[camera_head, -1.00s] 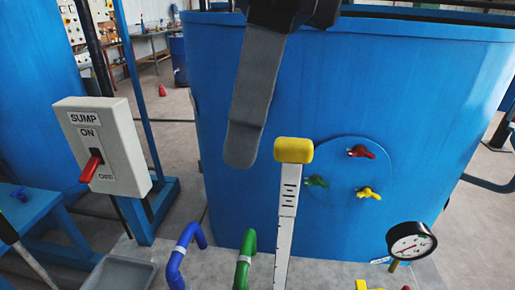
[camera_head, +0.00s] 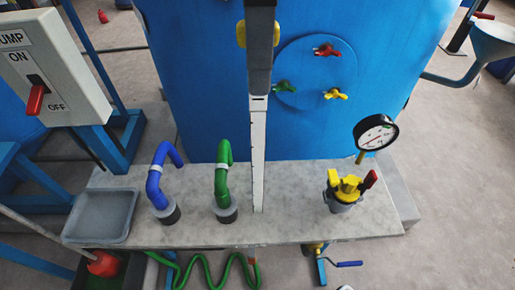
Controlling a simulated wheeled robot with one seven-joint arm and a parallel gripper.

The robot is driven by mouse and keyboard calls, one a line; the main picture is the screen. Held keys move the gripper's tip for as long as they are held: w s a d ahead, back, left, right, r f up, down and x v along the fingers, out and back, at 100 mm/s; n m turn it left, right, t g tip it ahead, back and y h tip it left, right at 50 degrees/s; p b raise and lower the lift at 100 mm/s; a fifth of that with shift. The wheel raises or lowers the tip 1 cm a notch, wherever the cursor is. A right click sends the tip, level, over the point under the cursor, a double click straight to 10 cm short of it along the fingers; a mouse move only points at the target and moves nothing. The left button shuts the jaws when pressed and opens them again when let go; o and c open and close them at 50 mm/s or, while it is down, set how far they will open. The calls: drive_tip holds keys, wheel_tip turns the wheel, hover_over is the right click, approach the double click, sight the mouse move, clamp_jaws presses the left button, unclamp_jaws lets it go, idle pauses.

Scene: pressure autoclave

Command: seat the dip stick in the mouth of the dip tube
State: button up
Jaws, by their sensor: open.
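The dip stick (camera_head: 258,150) is a white upright strip with dark scale marks and a yellow grip (camera_head: 241,34) at its top. It rises in front of the blue tank, and its lower end meets the grey bench top; I cannot tell whether it stands on it or in an opening. One grey finger of my gripper (camera_head: 260,65) hangs in front of the stick, covering its upper part and the middle of the yellow grip. My gripper is open; whether it touches the grip is unclear. I cannot make out a dip tube mouth.
A blue pipe (camera_head: 157,185) and a green pipe (camera_head: 221,180) stand left of the stick on the bench (camera_head: 295,222). A yellow-topped valve (camera_head: 345,190) and a gauge (camera_head: 376,132) stand right.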

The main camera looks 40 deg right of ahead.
drive_tip(key=shift+f, duration=0.4)
clamp_jaws()
idle(1.1)
